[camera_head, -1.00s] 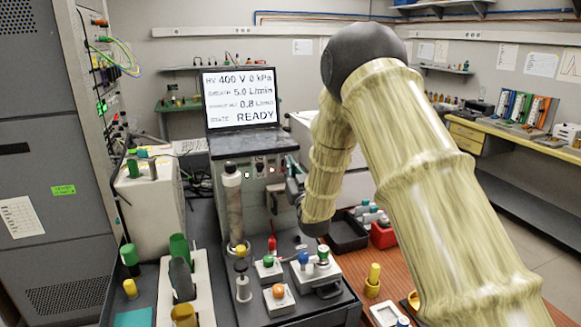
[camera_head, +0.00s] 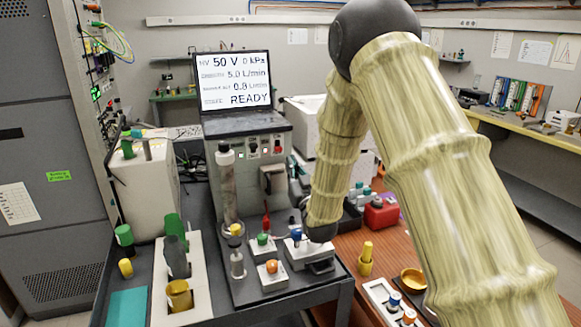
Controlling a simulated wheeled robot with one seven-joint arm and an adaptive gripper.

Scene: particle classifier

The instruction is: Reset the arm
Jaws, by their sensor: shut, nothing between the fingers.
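My arm, in a pale yellow ribbed sleeve, reaches in from the right and bends at a dark round elbow joint. Its forearm hangs down to a dark wrist over the bench. The screen (camera_head: 235,81) on the cabinet reads 50 V, 0 kPa, 5.0 L/min and READY.
Below the wrist are small switch boxes with blue (camera_head: 296,234), green (camera_head: 262,239) and orange (camera_head: 271,266) knobs. A clear column (camera_head: 227,188) stands left of the gripper. A white holder (camera_head: 196,297) with dark and green pieces is at front left. A red box (camera_head: 381,214) sits to the right.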

